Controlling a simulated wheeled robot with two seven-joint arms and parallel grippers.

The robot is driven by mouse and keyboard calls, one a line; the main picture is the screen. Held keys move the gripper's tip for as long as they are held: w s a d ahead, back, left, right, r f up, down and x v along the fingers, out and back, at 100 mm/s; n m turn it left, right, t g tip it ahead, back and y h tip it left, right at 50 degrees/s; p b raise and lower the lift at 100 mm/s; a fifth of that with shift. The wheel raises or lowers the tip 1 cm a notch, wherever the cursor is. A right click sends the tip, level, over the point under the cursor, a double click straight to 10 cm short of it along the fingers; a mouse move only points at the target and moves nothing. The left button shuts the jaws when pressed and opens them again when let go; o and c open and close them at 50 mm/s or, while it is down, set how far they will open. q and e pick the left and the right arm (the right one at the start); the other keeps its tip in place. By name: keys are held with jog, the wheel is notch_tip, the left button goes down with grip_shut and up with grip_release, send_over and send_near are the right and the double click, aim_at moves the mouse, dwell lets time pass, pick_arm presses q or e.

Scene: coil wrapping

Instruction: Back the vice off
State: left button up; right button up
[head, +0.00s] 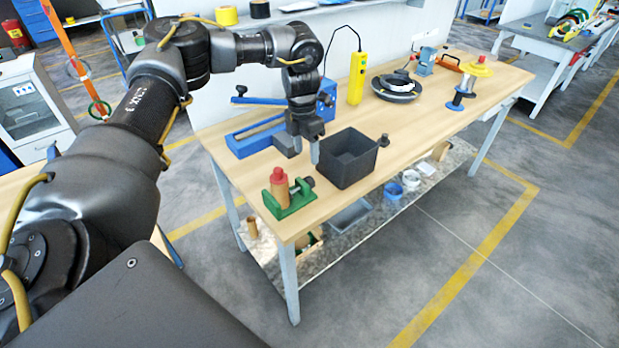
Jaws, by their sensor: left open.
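A small green vice (298,203) sits at the near left end of the wooden workbench. A tan cylinder with a red top (279,184) stands upright at its jaws. A dark knob or screw end shows at the vice's right side. My left gripper (304,153) is open and points down, behind the vice and beside the left wall of a black bin. It appears empty and apart from the vice. Whether its fingers touch the bin or the blue fixture, I cannot tell. My right gripper is not in view.
The black open bin (348,160) stands right of my gripper. A blue fixture (257,134) lies behind it. A yellow pendant (357,78), a round black coil (396,86) and a yellow-topped spool stand (465,82) are farther along the workbench (425,118). The bench's front right is clear.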

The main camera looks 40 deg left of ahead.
aim_at(310, 179)
pick_arm(q)
jog(key=f, duration=0.3)
jog(key=f+p, duration=0.1)
jog(key=f, duration=0.2)
jog(key=d+f+p, duration=0.1)
jog(key=f, duration=0.2)
jog(key=shift+s+f, duration=0.15)
jog(key=shift+d+f, duration=0.1)
jog(key=shift+f, duration=0.45)
jog(key=c, duration=1)
jog(key=shift+s+d+y+p, duration=0.1)
jog(key=shift+d+y+p, duration=0.05)
jog(key=shift+y+p, duration=0.75)
jog(key=shift+t+y, duration=0.4)
jog(key=shift+y, duration=0.1)
